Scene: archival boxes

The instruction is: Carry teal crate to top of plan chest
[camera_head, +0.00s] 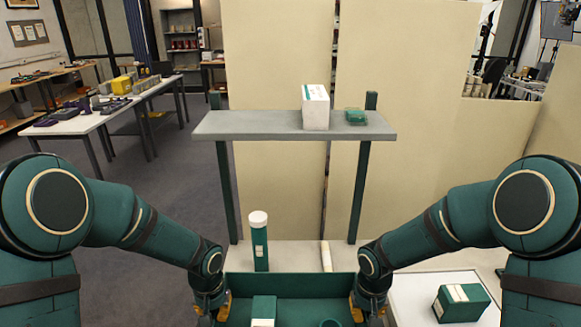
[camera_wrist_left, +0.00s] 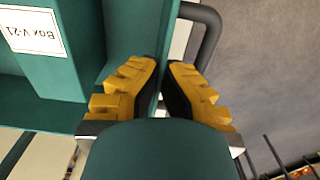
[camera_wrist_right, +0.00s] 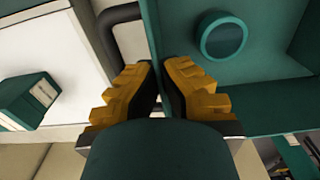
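The teal crate (camera_head: 292,285) is at the bottom middle of the head view, its near part cut off by the frame. A teal box with a white label (camera_head: 264,307) and a round teal thing (camera_head: 330,323) are inside it. The label reads "Box V-21" in the left wrist view. My left gripper (camera_wrist_left: 165,68) is shut on the crate's left wall, one finger on each side. My right gripper (camera_wrist_right: 160,68) is shut on the opposite wall likewise. I cannot tell for sure which surface is the plan chest's top.
Behind the crate, a pale surface (camera_head: 292,254) holds a teal tube with a white cap (camera_head: 259,240). A grey shelf (camera_head: 250,124) on posts above it carries a white box (camera_head: 316,107) and a small green item (camera_head: 356,117). A teal box (camera_head: 461,303) stands on a white surface at right.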

